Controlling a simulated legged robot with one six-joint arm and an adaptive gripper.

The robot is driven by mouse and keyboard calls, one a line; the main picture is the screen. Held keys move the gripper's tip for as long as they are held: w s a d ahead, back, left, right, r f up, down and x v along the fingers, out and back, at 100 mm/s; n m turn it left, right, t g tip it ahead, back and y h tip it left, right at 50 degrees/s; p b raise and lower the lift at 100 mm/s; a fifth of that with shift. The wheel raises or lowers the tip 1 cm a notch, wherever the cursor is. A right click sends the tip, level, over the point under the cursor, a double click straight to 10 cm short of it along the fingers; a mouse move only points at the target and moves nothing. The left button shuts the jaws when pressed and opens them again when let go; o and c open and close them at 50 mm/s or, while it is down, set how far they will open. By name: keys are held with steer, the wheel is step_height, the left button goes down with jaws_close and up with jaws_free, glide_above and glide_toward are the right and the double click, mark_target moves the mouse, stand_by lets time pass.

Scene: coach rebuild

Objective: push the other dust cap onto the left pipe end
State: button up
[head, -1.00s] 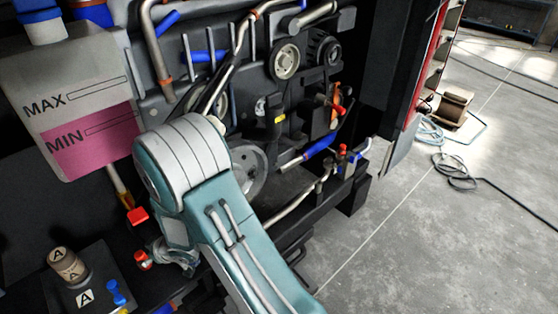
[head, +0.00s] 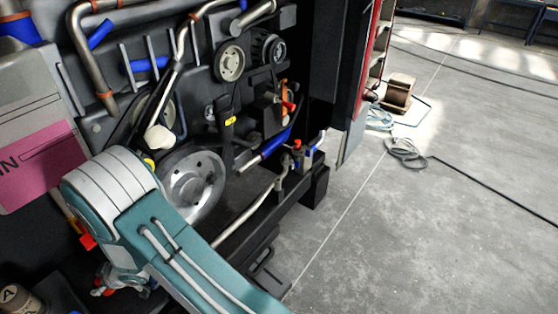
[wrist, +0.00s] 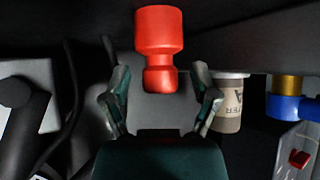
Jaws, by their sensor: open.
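A red dust cap (wrist: 158,48), wide at the top with a narrower knob below, is at the top middle of the wrist view. My gripper (wrist: 162,76) is open, with a finger on each side of the cap and visible gaps. In the head view my gripper is mostly hidden behind my arm, with a small red piece (head: 97,292) beside it at the lower left. Another small red cap (head: 297,143) tops a fitting at the engine's lower right corner. I cannot tell which pipe end there is the left one.
The dark engine bay has pulleys (head: 193,187), blue hoses and metal pipes. A pink-filled tank (head: 40,170) stands at left. A labelled canister (wrist: 230,104) and a blue fitting (wrist: 290,106) are right of my gripper. The grey floor (head: 400,230) at right is open, with a coiled cable (head: 405,152).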

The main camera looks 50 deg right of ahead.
jaws_close()
steer(key=shift+r, duration=3)
steer(key=shift+s, duration=0.1)
